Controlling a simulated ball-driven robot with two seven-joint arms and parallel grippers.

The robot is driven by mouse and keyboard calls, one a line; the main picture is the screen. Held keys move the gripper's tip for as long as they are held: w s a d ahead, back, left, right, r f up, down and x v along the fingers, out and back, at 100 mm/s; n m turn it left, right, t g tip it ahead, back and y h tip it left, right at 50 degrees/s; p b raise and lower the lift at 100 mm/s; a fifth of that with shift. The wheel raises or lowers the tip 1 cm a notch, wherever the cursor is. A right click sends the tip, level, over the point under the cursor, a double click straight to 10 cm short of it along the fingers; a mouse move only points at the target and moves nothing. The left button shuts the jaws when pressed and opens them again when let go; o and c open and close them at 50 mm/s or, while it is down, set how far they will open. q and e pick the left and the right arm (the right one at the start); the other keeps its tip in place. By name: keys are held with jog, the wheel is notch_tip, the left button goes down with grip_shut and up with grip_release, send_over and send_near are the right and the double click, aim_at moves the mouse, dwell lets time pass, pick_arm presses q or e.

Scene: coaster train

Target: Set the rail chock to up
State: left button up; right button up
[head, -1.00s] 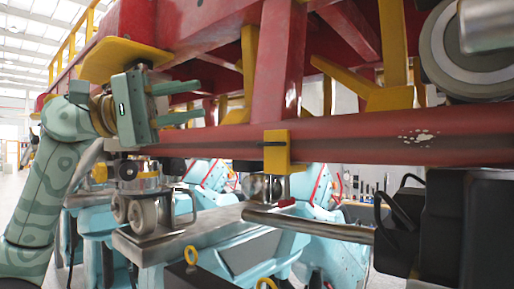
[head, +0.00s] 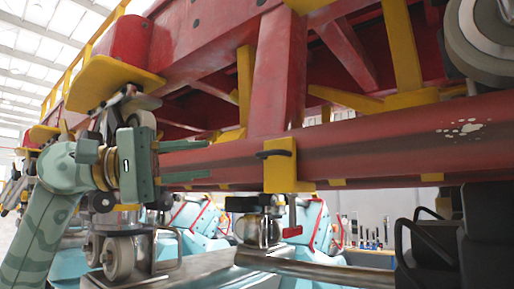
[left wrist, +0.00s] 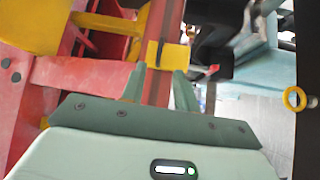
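A yellow bracket (head: 281,176), seemingly the rail chock, wraps the red tube rail (head: 380,152) and has a black loop on its face. A dark arm with a red end (head: 292,232) hangs below it; whether they are joined is unclear. My left gripper (head: 220,159) is open and empty, left of the bracket, its fingers level with the rail and apart from the bracket. In the left wrist view the bracket (left wrist: 168,54) is ahead of the fingertips (left wrist: 160,70), and the red end (left wrist: 213,69) is to its right. My right gripper is out of view.
Red beams (head: 276,80) and a yellow plate (head: 112,82) are above. A wheel assembly (head: 120,257) is below my left gripper. Black seats (head: 480,225) stand at the lower right and a metal bar (head: 330,272) crosses below the bracket. Blue seats are behind.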

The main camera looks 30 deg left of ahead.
aim_at(264, 154)
pick_arm(q)
jog(key=p+x, duration=0.3)
jog(key=x, duration=0.7)
jog(key=shift+w+r, duration=0.1)
jog(key=shift+w, duration=0.05)
jog(key=shift+w+d, duration=0.1)
jog(key=shift+d, duration=0.15)
jog(key=shift+a, duration=0.1)
jog(key=c, duration=0.4)
grip_shut()
